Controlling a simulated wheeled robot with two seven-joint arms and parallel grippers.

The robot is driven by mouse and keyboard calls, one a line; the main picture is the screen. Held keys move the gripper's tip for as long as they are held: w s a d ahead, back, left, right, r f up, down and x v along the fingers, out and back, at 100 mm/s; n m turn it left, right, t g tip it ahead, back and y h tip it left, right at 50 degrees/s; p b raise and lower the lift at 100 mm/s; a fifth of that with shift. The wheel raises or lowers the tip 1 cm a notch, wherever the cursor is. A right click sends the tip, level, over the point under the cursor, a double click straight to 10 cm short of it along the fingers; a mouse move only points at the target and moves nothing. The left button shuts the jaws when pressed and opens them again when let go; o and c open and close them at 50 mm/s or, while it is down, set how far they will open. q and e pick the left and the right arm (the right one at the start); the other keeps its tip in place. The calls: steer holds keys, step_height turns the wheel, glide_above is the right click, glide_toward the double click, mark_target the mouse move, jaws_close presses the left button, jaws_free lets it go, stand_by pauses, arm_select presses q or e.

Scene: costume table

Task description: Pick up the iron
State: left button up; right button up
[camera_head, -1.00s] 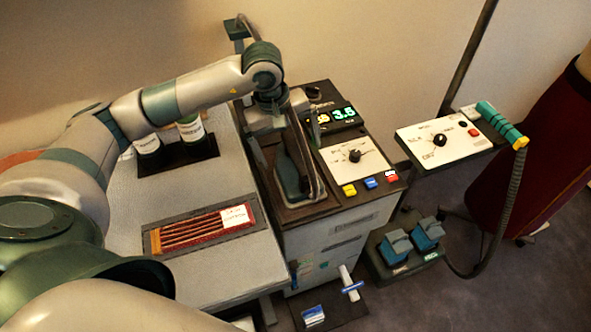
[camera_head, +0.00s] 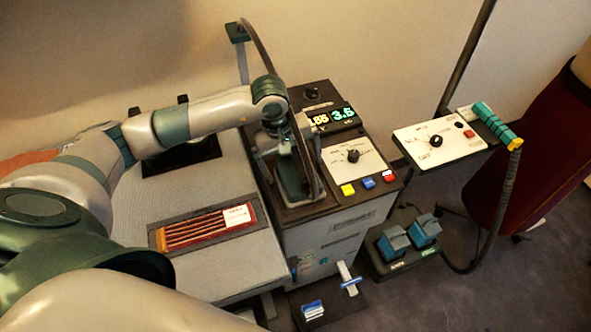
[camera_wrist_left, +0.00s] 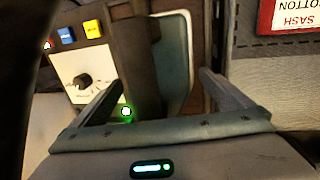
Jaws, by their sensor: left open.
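The iron (camera_head: 290,184) sits on the left part of the dark top of the control cabinet, with a teal base and a dark handle. My left gripper (camera_head: 290,150) is over it, pointing down. In the left wrist view the open fingers of my left gripper (camera_wrist_left: 163,82) are on either side of the iron's dark handle (camera_wrist_left: 143,50), with the teal base of the iron (camera_wrist_left: 177,60) beyond. I cannot tell whether a finger touches the handle. My wrist hides part of the iron in the head view. My right gripper is not in view.
A dial panel (camera_head: 352,158) with coloured buttons and a lit display (camera_head: 331,117) are right of the iron. A foot pedal unit (camera_head: 408,246) stands on the floor. A hose arches close above the iron.

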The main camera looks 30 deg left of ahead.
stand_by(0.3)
arm_select(q)
steer(key=c, duration=2)
steer(key=shift+r, duration=0.1)
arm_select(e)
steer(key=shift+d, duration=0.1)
arm_select(q)
steer(key=shift+w+r, duration=0.1)
steer(key=shift+r, duration=0.1)
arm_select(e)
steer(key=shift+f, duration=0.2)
